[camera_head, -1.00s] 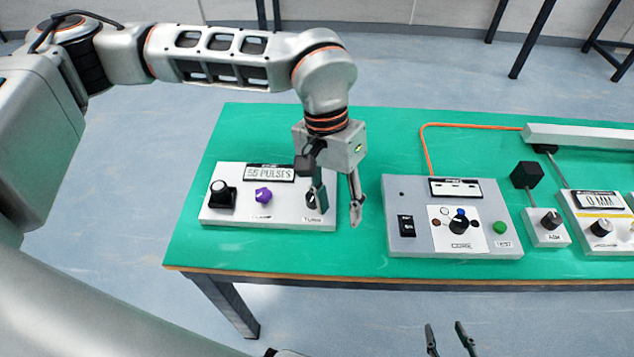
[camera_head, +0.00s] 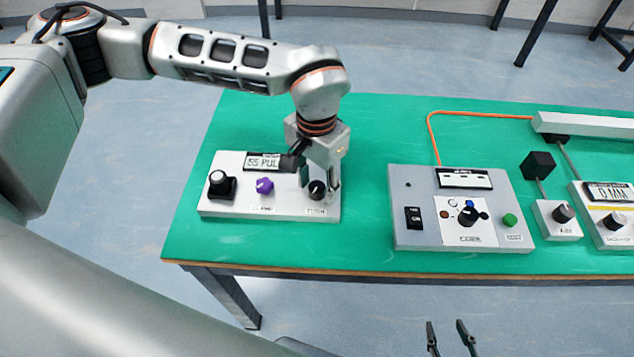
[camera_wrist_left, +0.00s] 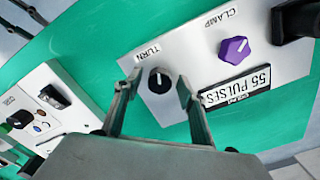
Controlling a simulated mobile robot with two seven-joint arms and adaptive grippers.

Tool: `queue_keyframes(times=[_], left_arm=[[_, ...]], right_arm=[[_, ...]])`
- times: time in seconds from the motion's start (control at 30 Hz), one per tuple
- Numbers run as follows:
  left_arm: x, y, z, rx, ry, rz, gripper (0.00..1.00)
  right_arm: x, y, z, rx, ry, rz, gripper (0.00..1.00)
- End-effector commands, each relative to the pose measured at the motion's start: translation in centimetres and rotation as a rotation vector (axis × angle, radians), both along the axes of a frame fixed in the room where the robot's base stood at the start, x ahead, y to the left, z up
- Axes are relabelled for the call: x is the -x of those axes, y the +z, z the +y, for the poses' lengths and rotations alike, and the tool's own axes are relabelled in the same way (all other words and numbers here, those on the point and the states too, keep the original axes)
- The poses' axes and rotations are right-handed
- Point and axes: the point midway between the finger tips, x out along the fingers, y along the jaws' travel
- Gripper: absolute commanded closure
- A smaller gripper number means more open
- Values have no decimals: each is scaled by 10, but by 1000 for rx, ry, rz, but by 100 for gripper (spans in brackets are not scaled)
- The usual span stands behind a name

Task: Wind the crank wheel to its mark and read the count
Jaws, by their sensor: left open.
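The white box (camera_head: 235,207) at the left of the green table carries a black knob (camera_head: 317,190) labelled TURN, a purple knob (camera_head: 264,186) labelled CLAMP and a black knob (camera_head: 221,185) at its left end. Its display (camera_wrist_left: 236,92) reads 55 PULSES in the left wrist view. My left gripper (camera_head: 320,188) is open around the TURN knob, which also shows between the fingers in the left wrist view (camera_wrist_left: 159,80). I cannot tell whether the fingers touch it. My right gripper (camera_head: 449,340) is open and empty at the bottom edge, in front of the table.
A grey box (camera_head: 405,180) with a rocker switch, a dial and a green button (camera_head: 510,220) stands to the right. Farther right are a small knob box (camera_head: 546,231) and a box with a 0 MM display (camera_head: 609,191). Green table (camera_head: 365,150) shows between the boxes.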

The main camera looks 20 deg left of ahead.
Motion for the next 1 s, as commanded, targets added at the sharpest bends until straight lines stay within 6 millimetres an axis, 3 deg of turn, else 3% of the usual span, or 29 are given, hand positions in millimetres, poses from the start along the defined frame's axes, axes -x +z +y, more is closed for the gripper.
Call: queue_keyframes(times=[0.23,0.4,0.77,1.0], left_arm=[[0,0,0,1,0,-2,60],[0,0,0,0,0,-1,98],[0,1,0,1,35,-3,98],[-1,3,0,0,168,-5,98]], right_arm=[[-3,3,0,0,0,-9,60],[-4,4,0,-1,-1,-9,60],[-5,7,0,-3,-2,-13,60],[-9,18,2,-11,-3,-23,60]])
